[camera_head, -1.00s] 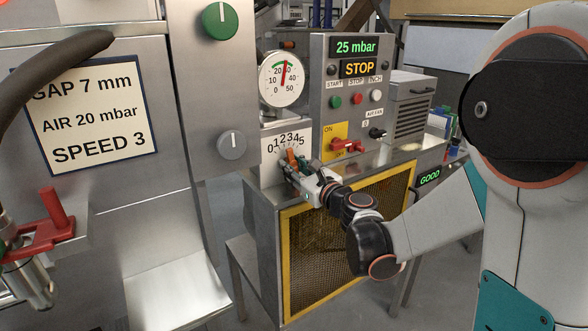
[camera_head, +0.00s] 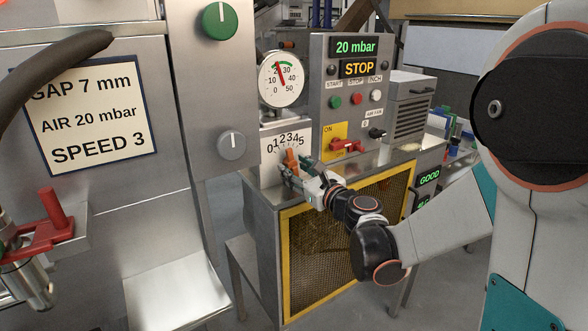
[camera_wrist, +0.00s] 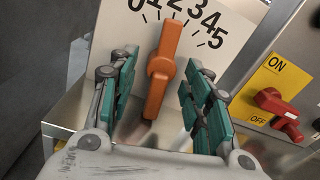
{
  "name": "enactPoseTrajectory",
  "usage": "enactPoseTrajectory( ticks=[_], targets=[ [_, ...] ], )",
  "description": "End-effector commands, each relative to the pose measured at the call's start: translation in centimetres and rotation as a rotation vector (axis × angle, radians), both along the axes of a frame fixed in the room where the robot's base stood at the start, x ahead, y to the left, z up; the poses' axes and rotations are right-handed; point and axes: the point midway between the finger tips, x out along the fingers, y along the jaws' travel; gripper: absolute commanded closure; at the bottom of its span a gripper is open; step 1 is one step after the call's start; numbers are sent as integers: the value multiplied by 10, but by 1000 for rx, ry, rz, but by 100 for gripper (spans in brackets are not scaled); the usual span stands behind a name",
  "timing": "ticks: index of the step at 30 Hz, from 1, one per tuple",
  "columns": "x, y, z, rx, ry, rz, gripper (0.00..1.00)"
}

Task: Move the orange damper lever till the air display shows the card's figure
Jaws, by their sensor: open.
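The orange damper lever (camera_wrist: 162,70) stands in front of the white 0-to-5 scale plate (camera_wrist: 225,20), its upper end near the 2 in the wrist view. It also shows in the head view (camera_head: 291,161). My gripper (camera_wrist: 160,98) is open, with one green-padded finger on each side of the lever and a visible gap to both. The air display (camera_head: 355,47) reads 20 mbar in green. The card (camera_head: 90,113) reads GAP 7 mm, AIR 20 mbar, SPEED 3.
A round dial gauge (camera_head: 281,79) sits above the scale. A red ON/OFF switch (camera_wrist: 278,108) is close to the right of my gripper. The panel also has START, STOP and INCH buttons (camera_head: 355,99). A yellow-framed mesh guard (camera_head: 335,235) is below.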

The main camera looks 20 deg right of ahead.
Motion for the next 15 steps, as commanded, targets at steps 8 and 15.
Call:
enactPoseTrajectory(
  ticks=[8,15],
  targets=[
    [-54,-18,0,0,0,-3,55],
    [-90,-30,0,0,0,-3,55]
  ],
)
